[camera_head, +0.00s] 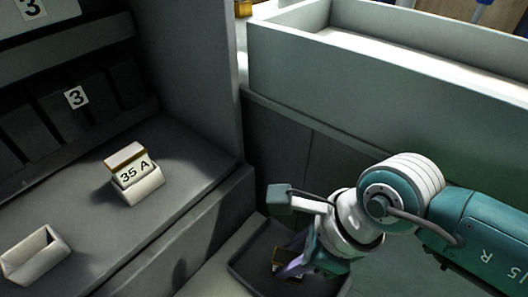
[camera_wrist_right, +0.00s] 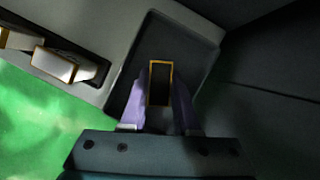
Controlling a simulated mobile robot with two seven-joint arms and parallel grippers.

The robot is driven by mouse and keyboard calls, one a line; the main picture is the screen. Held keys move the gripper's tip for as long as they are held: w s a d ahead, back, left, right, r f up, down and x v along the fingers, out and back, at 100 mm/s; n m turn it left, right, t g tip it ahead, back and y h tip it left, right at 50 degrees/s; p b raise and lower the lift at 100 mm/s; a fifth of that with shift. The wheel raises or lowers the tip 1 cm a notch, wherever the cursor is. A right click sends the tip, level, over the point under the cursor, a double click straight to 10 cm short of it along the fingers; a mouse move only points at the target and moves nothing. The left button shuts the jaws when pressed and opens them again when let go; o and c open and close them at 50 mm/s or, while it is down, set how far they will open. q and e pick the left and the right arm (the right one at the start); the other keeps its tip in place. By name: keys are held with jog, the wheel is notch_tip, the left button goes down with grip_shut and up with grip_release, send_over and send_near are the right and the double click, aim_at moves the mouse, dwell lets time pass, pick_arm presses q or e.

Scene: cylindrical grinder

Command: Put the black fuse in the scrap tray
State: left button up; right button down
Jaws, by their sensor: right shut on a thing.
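The black fuse (camera_wrist_right: 160,84) has a gold rim and sits between the purple fingers of my right gripper (camera_wrist_right: 160,108), which is shut on it. In the wrist view the fuse appears over a dark tray (camera_wrist_right: 196,38), likely the scrap tray; no label shows. In the head view my right gripper (camera_head: 291,269) points down within the outline of the dark tray (camera_head: 240,267), and only a gold bit of the fuse (camera_head: 277,268) shows. Whether the fuse touches the tray floor I cannot tell. My left gripper is not in view.
A white fuse block marked 35 A (camera_head: 136,174) and an empty white holder (camera_head: 35,256) stand on the grey ledge at left. A tall grey bin wall (camera_head: 380,85) rises behind my right arm. Pale fuses with gold (camera_wrist_right: 60,65) lie left of the tray.

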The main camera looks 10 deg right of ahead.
jog(key=shift+r, duration=0.1)
jog(key=c, duration=0.7)
grip_release()
jog(key=shift+f, duration=0.2)
jog(key=shift+o, duration=0.2)
jog(key=shift+r, duration=0.1)
jog(key=shift+r, duration=0.3)
jog(key=p+v, duration=0.6)
jog(key=v, duration=0.5)
jog(key=shift+d+r+p, duration=0.2)
jog(key=shift+r+p, duration=0.1)
